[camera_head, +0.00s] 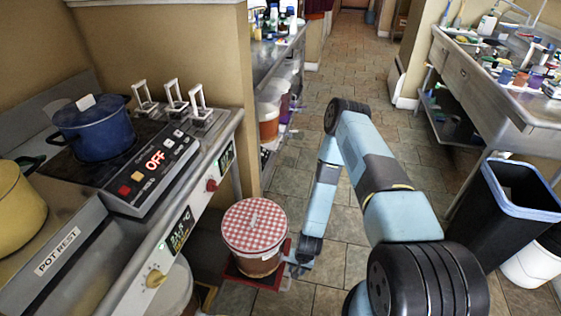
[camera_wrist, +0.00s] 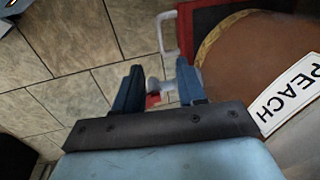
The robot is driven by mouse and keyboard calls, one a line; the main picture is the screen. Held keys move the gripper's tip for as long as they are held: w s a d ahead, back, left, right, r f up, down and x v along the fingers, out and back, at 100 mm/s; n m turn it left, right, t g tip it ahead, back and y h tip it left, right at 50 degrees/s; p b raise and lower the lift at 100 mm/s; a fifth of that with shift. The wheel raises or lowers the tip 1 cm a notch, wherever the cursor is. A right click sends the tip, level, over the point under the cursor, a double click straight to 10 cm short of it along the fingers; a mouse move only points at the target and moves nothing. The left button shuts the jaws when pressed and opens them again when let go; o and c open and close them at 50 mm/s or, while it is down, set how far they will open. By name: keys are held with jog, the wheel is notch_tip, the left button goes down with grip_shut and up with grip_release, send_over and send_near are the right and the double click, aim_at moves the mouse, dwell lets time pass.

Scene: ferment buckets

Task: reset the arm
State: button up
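My arm reaches down over the tiled floor in the head view. My gripper (camera_head: 297,268) is low, just right of a bucket (camera_head: 256,262) with a red-and-white checked lid (camera_head: 254,222). The bucket stands on a red base (camera_head: 262,280). In the wrist view my gripper (camera_wrist: 157,68) has its two blue fingers spread apart. A small white and red piece (camera_wrist: 152,88) shows between them, with gaps at its sides. The brown bucket side (camera_wrist: 245,55) with a "PEACH" label (camera_wrist: 291,95) and the red base's white handle (camera_wrist: 166,30) are close by.
A counter with a blue pot (camera_head: 95,133), yellow pot (camera_head: 18,212) and control panel reading "OFF" (camera_head: 150,172) is at left. A black bin (camera_head: 508,212) and a steel sink table (camera_head: 490,90) are at right. Tiled floor (camera_head: 300,130) lies open behind my arm.

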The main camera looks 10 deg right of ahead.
jog(key=shift+w, duration=0.1)
jog(key=w+d+r+n+t, duration=0.15)
jog(key=w+r, duration=0.35)
jog(key=r, duration=0.5)
jog(key=w+d+r, duration=0.2)
jog(key=w+r, duration=0.4)
jog(key=r, duration=0.4)
jog(key=w+d+r+n, duration=0.1)
jog(key=w+r, duration=0.4)
jog(key=r, duration=0.5)
notch_tip(320, 180, up, 14)
jog(key=d+h, duration=0.1)
jog(key=d, duration=0.1)
jog(key=s+d+r+n+t, duration=0.1)
jog(key=s+r, duration=0.4)
jog(key=r, duration=0.6)
jog(key=s+d+r+t, duration=0.1)
jog(key=s+r, duration=0.3)
jog(key=r, duration=0.8)
jog(key=s+d+r, duration=0.1)
jog(key=s+r, duration=0.5)
jog(key=s, duration=0.4)
jog(key=s+d+r+t+h, duration=0.1)
jog(key=s+r, duration=0.5)
jog(key=s, duration=0.4)
jog(key=shift+s+d+r, duration=0.15)
jog(key=shift+s+d, duration=0.05)
